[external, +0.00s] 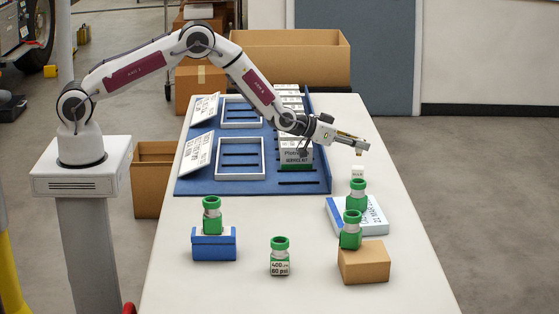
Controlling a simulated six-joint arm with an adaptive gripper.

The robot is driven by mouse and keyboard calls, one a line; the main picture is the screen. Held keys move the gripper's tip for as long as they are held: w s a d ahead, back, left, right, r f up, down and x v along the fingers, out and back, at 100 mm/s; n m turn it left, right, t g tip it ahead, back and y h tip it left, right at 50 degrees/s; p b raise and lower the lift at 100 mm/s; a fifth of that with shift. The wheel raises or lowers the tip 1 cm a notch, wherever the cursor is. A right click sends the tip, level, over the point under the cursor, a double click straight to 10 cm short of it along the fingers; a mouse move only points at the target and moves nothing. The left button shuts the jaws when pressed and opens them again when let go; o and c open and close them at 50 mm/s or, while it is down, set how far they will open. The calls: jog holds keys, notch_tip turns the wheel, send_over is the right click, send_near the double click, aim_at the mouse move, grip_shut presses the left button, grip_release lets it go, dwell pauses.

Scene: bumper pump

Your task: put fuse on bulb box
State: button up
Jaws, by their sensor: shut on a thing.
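My gripper (358,146) is at the end of the outstretched arm, above the right side of the white table. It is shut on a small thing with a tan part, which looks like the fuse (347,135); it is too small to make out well.
Green-capped bottles stand on a blue holder (214,247), the bare table (215,290), a cardboard box (364,263) and a white-blue box (345,222). A blue rack (190,187) with white frames and a piston kit box (296,157) lies left of the gripper.

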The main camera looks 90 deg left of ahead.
aim_at(358, 156)
jog(key=shift+f, duration=1.85)
jog(key=shift+f, duration=0.15)
jog(key=o, duration=0.9)
jog(key=shift+o, duration=0.2)
jog(key=shift+r, duration=0.2)
jog(key=shift+s, duration=0.1)
jog(key=v, duration=1.1)
jog(key=shift+s+d, duration=0.15)
jog(key=shift+s, duration=0.2)
jog(key=shift+r, duration=0.1)
